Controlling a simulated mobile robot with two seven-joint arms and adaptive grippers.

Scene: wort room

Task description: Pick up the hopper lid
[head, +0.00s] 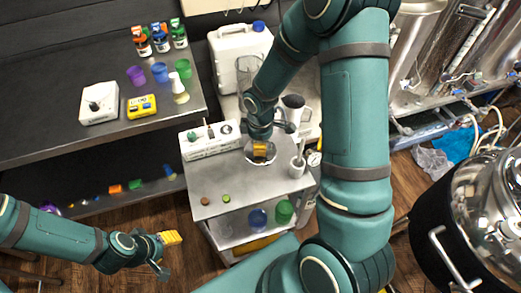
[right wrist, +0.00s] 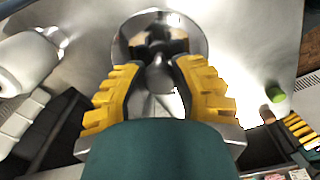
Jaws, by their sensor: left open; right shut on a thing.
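The hopper lid (right wrist: 125,45) is a round, shiny metal disc with a dark knob in its middle, seen in the right wrist view. In the head view its pale rim (head: 249,158) shows around the fingers, over the small steel table. My right gripper (right wrist: 168,85) is shut on the lid, its yellow fingers on either side of the middle. It also shows in the head view (head: 260,149). I cannot tell whether the lid touches the table. My left gripper (head: 166,252) is open and empty, low at the left, away from the lid.
On the steel table (head: 240,193) stand a white box with knobs (head: 208,140), a mortar with pestle (head: 297,167) and two small discs. A white jug (head: 238,50) stands behind. A dark bench (head: 60,125) is at left, a big pot (head: 475,215) at right. The table's front is mostly clear.

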